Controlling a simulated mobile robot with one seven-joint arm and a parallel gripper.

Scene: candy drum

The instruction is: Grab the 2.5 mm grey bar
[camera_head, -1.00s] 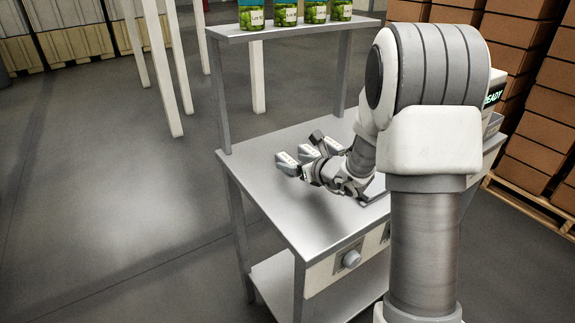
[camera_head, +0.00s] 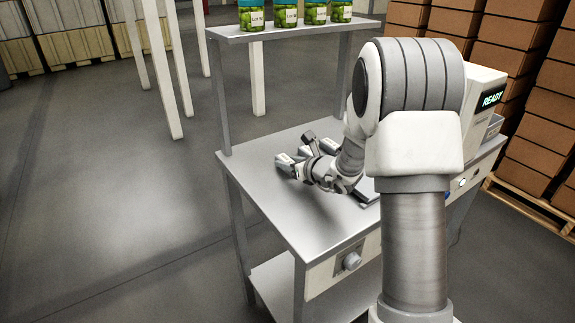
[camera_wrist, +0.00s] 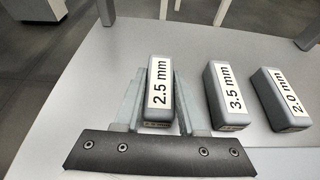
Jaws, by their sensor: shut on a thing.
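The grey bar labelled 2.5 mm (camera_wrist: 159,88) stands between the two fingers of my gripper (camera_wrist: 160,84) in the wrist view. The fingers lie along its left and right sides and are shut on it. Its label faces the camera. I cannot tell whether its underside touches the table. Two similar grey bars, labelled 3.5 mm (camera_wrist: 229,95) and 2.0 mm (camera_wrist: 279,99), stand to its right, apart from the fingers. In the head view my gripper (camera_head: 303,168) is low over the table beside the bars, partly hidden by my wrist.
The metal table (camera_head: 262,188) has free room at its front left. A shelf (camera_head: 290,27) with several green jars stands above its back edge. A machine with a READY display (camera_head: 491,97) is at the right. Stacked cardboard boxes (camera_head: 540,125) stand beyond it.

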